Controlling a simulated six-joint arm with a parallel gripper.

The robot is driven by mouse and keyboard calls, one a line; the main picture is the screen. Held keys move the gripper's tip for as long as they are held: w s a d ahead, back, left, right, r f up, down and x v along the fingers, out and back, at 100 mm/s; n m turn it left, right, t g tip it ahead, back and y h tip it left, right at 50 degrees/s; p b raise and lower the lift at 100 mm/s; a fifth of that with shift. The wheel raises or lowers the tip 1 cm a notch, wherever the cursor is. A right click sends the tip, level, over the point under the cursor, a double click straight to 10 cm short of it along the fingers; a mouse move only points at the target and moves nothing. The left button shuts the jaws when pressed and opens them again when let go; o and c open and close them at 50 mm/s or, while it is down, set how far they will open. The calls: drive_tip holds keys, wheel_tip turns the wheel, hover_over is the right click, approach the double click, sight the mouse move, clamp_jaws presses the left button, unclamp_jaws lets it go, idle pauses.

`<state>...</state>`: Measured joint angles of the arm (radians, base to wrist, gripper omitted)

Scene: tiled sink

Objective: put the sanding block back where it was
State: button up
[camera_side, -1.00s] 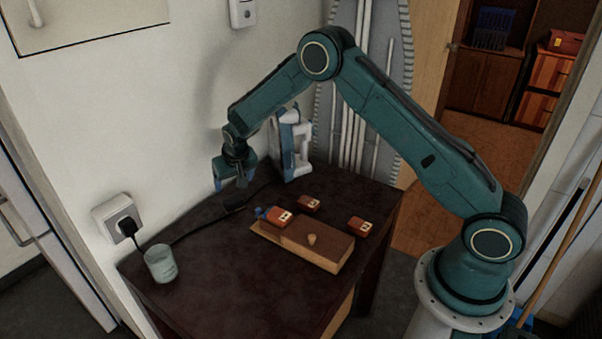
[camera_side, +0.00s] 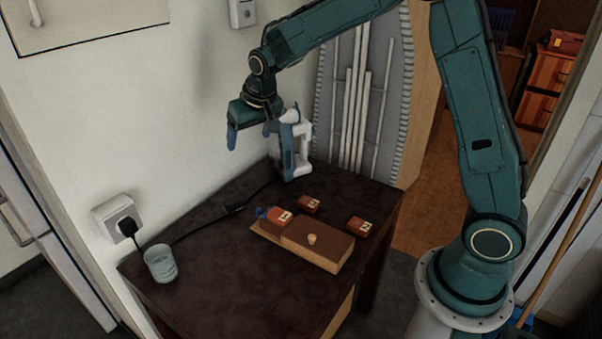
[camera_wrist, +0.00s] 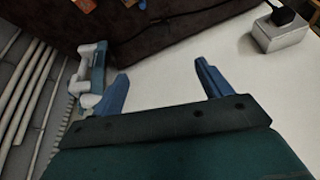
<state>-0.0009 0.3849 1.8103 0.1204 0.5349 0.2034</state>
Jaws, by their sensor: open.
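A brown wooden block with a small round knob (camera_side: 328,251) lies on the dark table (camera_side: 220,285) near its front right in the side view; it looks like the sanding block, though I cannot be sure. A small red labelled piece with a blue end (camera_side: 277,216) sits against its left end. My gripper (camera_side: 250,134) is open and empty, high over the back of the table near the wall. In the wrist view my two blue fingers (camera_wrist: 162,74) are spread with only pale wall between them. The block is not clear in the wrist view.
A white and blue upright tool (camera_side: 296,148) stands close to the right of my gripper. Two small red labelled pieces (camera_side: 309,203) (camera_side: 360,226) lie behind and right of the block. A glass (camera_side: 161,263) stands front left, near a socket (camera_side: 118,218) with a black cable.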

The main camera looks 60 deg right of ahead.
drive_tip(key=s+a+r+n, duration=0.1)
drive_tip(key=s+r, duration=0.4)
drive_tip(key=s, duration=0.3)
drive_tip(key=s+a+r, duration=0.1)
drive_tip(key=s+r, duration=0.5)
drive_tip(key=s, duration=0.3)
drive_tip(key=s+f+n+t+y, duration=0.1)
drive_tip(key=s+n, duration=0.1)
drive_tip(key=s, duration=1.4)
drive_tip(key=shift+s+a+f, duration=0.15)
drive_tip(key=shift+s+a, duration=0.2)
drive_tip(key=shift+a, duration=0.05)
